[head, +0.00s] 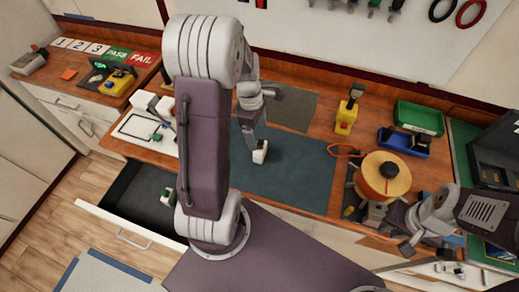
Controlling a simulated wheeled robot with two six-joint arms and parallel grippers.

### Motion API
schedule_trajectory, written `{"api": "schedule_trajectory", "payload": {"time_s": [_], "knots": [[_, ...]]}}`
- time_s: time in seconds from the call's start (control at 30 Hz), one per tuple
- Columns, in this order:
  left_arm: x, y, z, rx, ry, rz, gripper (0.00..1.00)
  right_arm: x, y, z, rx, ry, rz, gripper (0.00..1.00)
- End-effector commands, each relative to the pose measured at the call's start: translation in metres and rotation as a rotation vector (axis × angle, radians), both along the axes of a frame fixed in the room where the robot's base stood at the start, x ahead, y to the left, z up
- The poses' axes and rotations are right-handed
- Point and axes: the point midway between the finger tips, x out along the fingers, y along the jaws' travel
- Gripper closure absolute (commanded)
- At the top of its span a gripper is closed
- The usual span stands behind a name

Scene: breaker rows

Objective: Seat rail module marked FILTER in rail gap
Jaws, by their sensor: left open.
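My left gripper (257,141) points down over the dark blue mat and is open. A small pale block (260,153) with a dark spot shows at its tip; I cannot tell whether it is a module or part of the gripper. A white panel (138,133) lies on the bench to the left, with white blocks and a small green part (157,137) on it. A small white and green piece (167,197) is in the open drawer, partly beside my arm. No FILTER marking is readable, and no rail gap is clear. My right gripper (412,246) is at the lower right, its fingers unclear.
The open drawer (118,222) juts out at the left front. The blue mat (300,160) is mostly clear. An orange spool (384,177), a blue bin (404,143), a green bin (419,118) and a yellow device (346,116) stand on the right. My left arm hides the middle-left bench.

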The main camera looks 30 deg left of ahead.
Motion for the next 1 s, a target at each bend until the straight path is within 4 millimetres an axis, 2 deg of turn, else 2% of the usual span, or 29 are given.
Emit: {"api": "schedule_trajectory", "payload": {"time_s": [0.17, 0.37, 0.6, 0.7, 0.9, 1.0], "knots": [[0.000, -0.004, -0.028, -0.001, 0.005, -0.005, 0.16, 0.000, 0.000, 0.001, 0.000, 0.000, 0.000, 0.80], [0.001, -0.005, -0.038, -0.001, 0.003, -0.004, 0.16, 0.000, 0.000, 0.002, 0.000, 0.000, 0.000, 0.80], [0.004, -0.005, -0.079, -0.001, 0.005, -0.006, 0.16, 0.000, 0.000, 0.004, 0.000, 0.000, 0.000, 0.80], [0.005, -0.005, -0.086, 0.000, 0.003, -0.005, 0.16, 0.000, 0.000, 0.004, 0.000, 0.000, 0.000, 0.80], [0.005, -0.005, -0.086, 0.001, 0.002, -0.005, 0.16, 0.000, 0.000, 0.004, 0.000, 0.000, 0.000, 0.80], [0.005, -0.005, -0.086, 0.001, 0.001, -0.005, 0.44, 0.000, 0.000, 0.004, 0.000, 0.000, 0.000, 0.80]]}}
